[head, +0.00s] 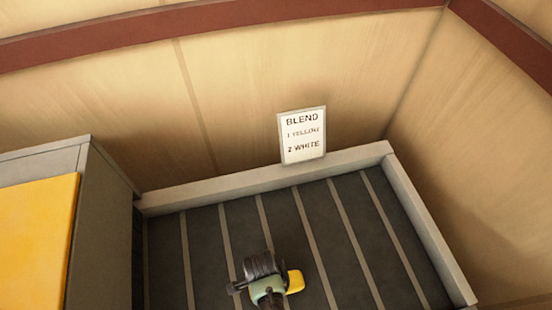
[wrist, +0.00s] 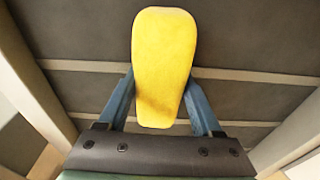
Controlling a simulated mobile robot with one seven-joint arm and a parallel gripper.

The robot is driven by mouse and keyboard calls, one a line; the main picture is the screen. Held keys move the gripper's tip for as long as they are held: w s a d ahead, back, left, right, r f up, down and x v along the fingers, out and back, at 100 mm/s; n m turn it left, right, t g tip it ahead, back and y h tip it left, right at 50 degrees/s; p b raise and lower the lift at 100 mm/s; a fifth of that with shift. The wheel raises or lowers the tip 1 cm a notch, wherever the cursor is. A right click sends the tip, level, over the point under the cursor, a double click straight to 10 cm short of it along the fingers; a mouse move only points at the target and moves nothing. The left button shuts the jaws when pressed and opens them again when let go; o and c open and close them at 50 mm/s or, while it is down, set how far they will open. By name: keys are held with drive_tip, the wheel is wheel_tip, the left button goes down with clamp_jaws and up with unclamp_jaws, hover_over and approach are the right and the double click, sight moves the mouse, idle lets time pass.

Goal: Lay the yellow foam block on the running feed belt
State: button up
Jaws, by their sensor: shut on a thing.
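The yellow foam block (wrist: 163,65) is held between the two blue fingers of my gripper (wrist: 160,105) in the wrist view, its long side pointing away from the palm. In the head view the block (head: 295,281) shows at the right of my gripper (head: 284,276), which hides part of it. The feed belt (head: 345,235) is dark with light stripes and lies below them. I cannot tell whether the block touches the belt or is above it, nor whether the belt is running.
A light raised rim (head: 265,178) runs along the belt's back and right side. A sign (head: 302,135) reading BLEND, 1 YELLOW, 2 WHITE stands at the back rim. A grey cabinet with a yellow panel (head: 38,245) stands at the left. The belt around my gripper is clear.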

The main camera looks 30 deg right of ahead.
drive_tip(key=o, duration=1.4)
drive_tip(key=shift+r+p, duration=0.55)
drive_tip(key=shift+r, duration=0.35)
wheel_tip(320, 180, up, 11)
drive_tip(key=a, duration=0.1)
drive_tip(key=shift+w+a, duration=0.2)
drive_tip(key=shift+w, duration=0.05)
drive_tip(key=shift+r, duration=0.15)
